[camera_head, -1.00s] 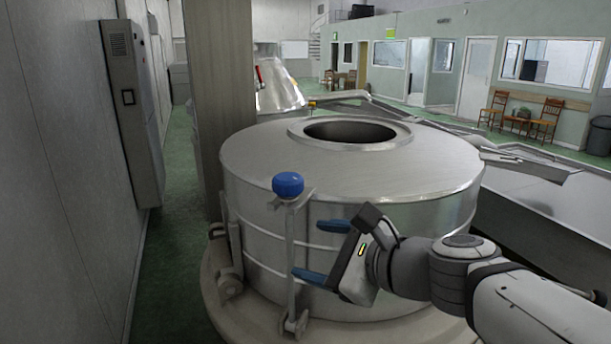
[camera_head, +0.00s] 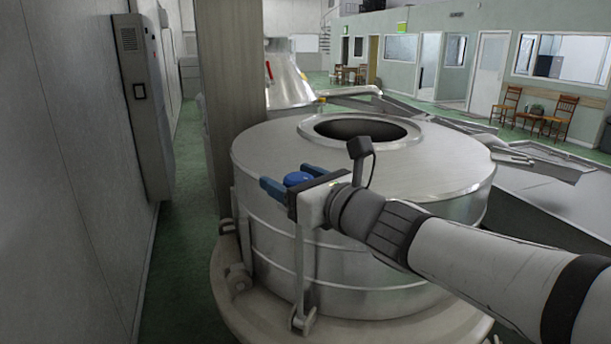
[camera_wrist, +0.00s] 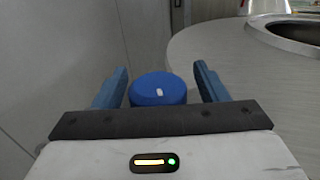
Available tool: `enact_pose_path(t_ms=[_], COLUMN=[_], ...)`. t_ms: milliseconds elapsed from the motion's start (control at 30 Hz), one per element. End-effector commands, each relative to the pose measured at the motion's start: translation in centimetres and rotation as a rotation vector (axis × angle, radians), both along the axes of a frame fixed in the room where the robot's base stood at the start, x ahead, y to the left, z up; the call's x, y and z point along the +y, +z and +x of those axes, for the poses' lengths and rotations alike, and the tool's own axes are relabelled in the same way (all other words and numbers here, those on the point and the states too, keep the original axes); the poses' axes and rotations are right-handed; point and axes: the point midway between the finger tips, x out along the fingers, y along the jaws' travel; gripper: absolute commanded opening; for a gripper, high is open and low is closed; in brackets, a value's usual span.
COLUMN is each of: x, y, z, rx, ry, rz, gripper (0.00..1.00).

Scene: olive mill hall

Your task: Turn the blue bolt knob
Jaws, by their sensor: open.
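The blue bolt knob (camera_head: 297,178) sits on top of an upright metal bolt (camera_head: 300,270) at the front of the round steel vat (camera_head: 390,250). In the wrist view the knob (camera_wrist: 158,89) shows a small white mark on its top. My gripper (camera_head: 290,178) is open, with one blue finger on either side of the knob. The lower part of the knob is hidden behind the gripper body.
The vat's lid has a round opening (camera_head: 360,128). A grey pillar (camera_head: 230,70) stands behind the vat. A wall cabinet (camera_head: 142,100) is at left, with green floor (camera_head: 185,220) clear between wall and vat. A metal trough (camera_head: 550,200) lies at right.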

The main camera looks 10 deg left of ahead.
Motion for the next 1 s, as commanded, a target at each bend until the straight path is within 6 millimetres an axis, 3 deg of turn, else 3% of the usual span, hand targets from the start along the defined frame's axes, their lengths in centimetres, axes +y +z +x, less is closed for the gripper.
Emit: enact_pose_path(t_ms=[333, 867, 900, 1000], x=[0.4, 0.4, -0.6, 0.1], y=[0.0, 0.0, 0.0, 0.0], z=[0.3, 0.2, 0.3, 0.3], rx=[0.000, 0.000, -0.002, 0.001], ry=[0.001, 0.001, -0.004, 0.004], rz=[-0.001, -0.001, -0.001, -0.001], gripper=[0.66, 0.23, 0.22, 0.22])
